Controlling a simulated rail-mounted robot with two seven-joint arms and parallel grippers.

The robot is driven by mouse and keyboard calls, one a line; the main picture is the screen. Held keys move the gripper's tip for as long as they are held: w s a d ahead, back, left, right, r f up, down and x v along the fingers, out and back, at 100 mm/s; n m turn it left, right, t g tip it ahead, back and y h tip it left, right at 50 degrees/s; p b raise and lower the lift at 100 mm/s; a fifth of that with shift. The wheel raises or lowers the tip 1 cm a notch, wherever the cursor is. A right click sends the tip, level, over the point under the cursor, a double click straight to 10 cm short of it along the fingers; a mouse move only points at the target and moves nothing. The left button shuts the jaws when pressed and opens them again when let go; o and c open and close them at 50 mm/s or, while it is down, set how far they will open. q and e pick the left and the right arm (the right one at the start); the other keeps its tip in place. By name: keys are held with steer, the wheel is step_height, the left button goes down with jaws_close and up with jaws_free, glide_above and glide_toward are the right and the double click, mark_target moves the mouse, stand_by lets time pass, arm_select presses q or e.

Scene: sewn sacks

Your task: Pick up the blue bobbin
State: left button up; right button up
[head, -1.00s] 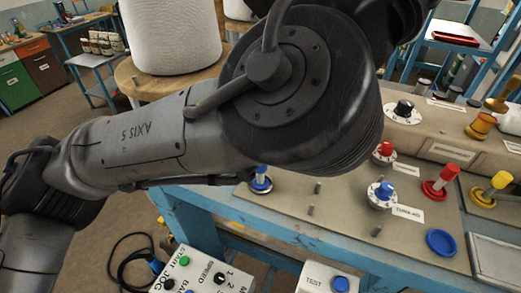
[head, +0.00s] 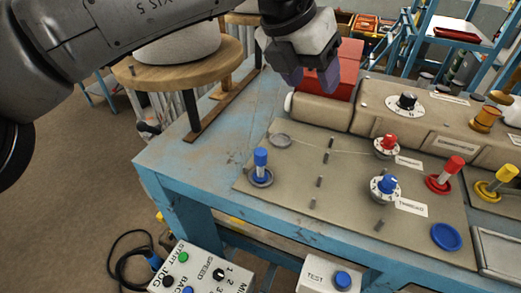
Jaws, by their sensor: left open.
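A blue bobbin (head: 261,158) stands upright on a grey round base at the left end of the tan work plate (head: 340,229). My left gripper (head: 312,79) is open, with its two fingertips apart and pointing down. It is empty and hangs at the top middle, up and to the right of the bobbin in the picture, in front of a red box (head: 344,77). It is apart from the bobbin. My right gripper is not in view.
A blue round dish (head: 446,237), a red bobbin (head: 444,172) and a yellow bobbin (head: 496,182) are on the right. Two dials, one blue-knobbed (head: 386,187) and one red-knobbed (head: 385,146), stand between. Short pins rise from the plate. A wooden stool (head: 170,76) is at left.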

mark_target(260, 152)
arm_select(q)
steer(key=s+a+f+n+g+y, duration=0.2)
steer(key=a+y, duration=0.3)
steer(key=a, duration=0.2)
steer(key=f, duration=0.5)
steer(key=f+p, duration=0.1)
steer(key=f, duration=0.2)
steer(key=shift+a, duration=0.35)
steer(key=shift+s+f+p, duration=0.1)
steer(key=shift+f+p, duration=0.95)
steer(key=shift+f, duration=1.65)
steer(key=c, duration=1)
steer(key=shift+r, duration=0.15)
